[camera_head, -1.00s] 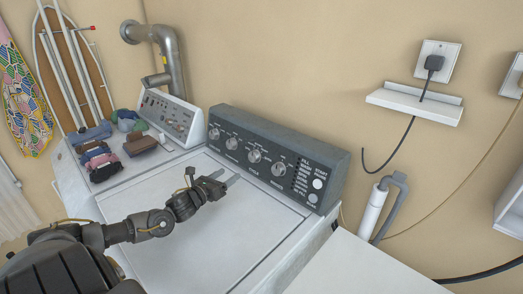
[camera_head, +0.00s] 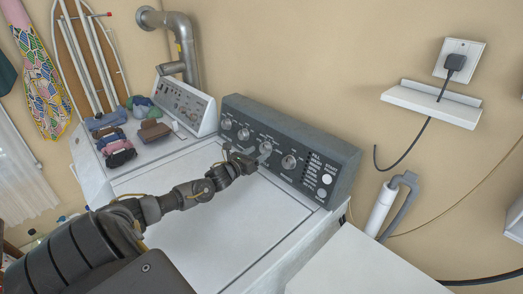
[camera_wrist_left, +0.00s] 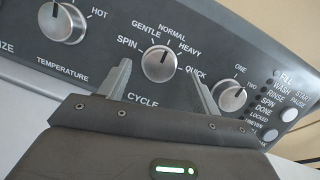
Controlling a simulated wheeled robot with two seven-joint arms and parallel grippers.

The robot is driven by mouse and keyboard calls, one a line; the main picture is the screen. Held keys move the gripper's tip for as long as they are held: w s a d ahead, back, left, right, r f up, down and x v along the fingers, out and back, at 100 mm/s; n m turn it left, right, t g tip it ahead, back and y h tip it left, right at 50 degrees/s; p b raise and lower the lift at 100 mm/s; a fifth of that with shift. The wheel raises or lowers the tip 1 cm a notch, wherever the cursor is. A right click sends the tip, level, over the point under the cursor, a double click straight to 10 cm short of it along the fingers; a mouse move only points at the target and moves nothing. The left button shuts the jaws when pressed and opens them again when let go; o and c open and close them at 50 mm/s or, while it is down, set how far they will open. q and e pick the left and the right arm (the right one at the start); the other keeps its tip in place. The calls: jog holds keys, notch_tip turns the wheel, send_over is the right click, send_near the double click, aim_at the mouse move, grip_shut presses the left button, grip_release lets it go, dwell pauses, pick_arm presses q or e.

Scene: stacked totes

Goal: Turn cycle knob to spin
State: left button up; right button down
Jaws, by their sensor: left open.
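The cycle knob (camera_wrist_left: 159,63) is a round silver dial on the dark washer control panel, labelled CYCLE. In the head view the cycle knob (camera_head: 265,147) sits just beyond my left gripper (camera_head: 249,151). The left gripper is open, and in the left wrist view its two fingers (camera_wrist_left: 161,70) stand on either side of the knob's lower part. I cannot tell whether they touch it. My right gripper is not in view.
The temperature knob (camera_wrist_left: 62,23) is to the left and another knob (camera_wrist_left: 232,96) to the right. The white washer lid (camera_head: 190,215) is clear below the arm. Folded clothes (camera_head: 117,146) lie on the neighbouring machine. A wall shelf (camera_head: 431,106) is at right.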

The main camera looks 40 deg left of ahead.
pick_arm(q)
jog(key=shift+w, duration=1.1)
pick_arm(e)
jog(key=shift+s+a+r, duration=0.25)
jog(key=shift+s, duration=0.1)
pick_arm(q)
jog(key=shift+c, duration=0.3)
